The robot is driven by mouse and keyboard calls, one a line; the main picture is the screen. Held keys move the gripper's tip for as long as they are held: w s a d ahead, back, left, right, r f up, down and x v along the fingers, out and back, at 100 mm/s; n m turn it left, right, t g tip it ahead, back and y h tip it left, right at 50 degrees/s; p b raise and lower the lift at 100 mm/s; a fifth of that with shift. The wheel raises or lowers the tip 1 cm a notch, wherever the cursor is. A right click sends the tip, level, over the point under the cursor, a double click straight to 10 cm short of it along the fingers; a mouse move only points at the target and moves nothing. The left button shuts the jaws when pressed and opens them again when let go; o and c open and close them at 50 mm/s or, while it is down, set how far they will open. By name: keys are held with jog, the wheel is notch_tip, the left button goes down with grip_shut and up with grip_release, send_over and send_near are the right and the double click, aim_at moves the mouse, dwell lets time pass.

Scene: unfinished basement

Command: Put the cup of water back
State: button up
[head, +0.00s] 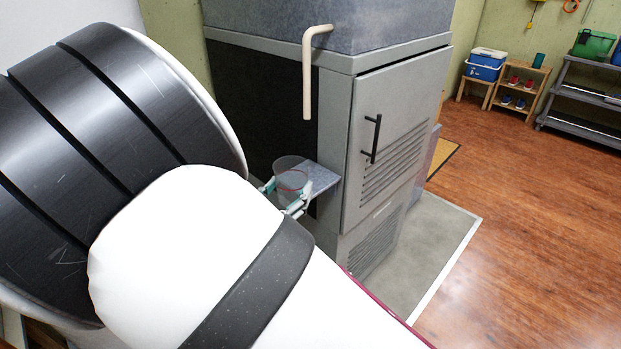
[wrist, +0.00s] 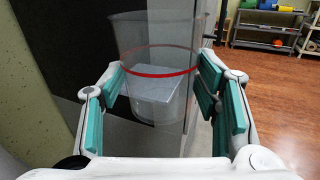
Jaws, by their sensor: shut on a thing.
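The cup (head: 292,177) is clear, with a red ring around it. In the head view it is by the small grey shelf (head: 322,178) on the side of the grey cabinet. In the wrist view the cup (wrist: 158,100) stands upright between the teal pads of my gripper (wrist: 162,92), which is shut on it. The shelf (wrist: 152,104) shows through the clear wall of the cup. I cannot tell whether the cup's base touches the shelf. My gripper (head: 283,199) is partly hidden behind my arm in the head view. Water in the cup is hard to make out.
The grey cabinet (head: 385,150) with a black handle stands just right of the cup, on a grey mat (head: 430,240). A bent pale pipe (head: 307,75) hangs above the cup. Open wooden floor (head: 530,220) lies to the right. A blue cooler (head: 485,65) and shelves stand at the back.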

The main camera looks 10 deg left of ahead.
jog(key=x, duration=0.5)
jog(key=a+f+b+x, duration=0.1)
jog(key=x, duration=0.4)
jog(key=a+b+x, duration=0.1)
jog(key=x, duration=0.4)
jog(key=shift+w+f, duration=0.2)
jog(key=shift+w, duration=0.05)
jog(key=shift+w+f+b, duration=0.2)
jog(key=shift+f+b, duration=0.25)
jog(key=shift+f, duration=1.3)
jog(key=shift+f, duration=0.1)
jog(key=shift+f, duration=0.1)
jog(key=o, duration=1.3)
jog(key=shift+o, duration=0.2)
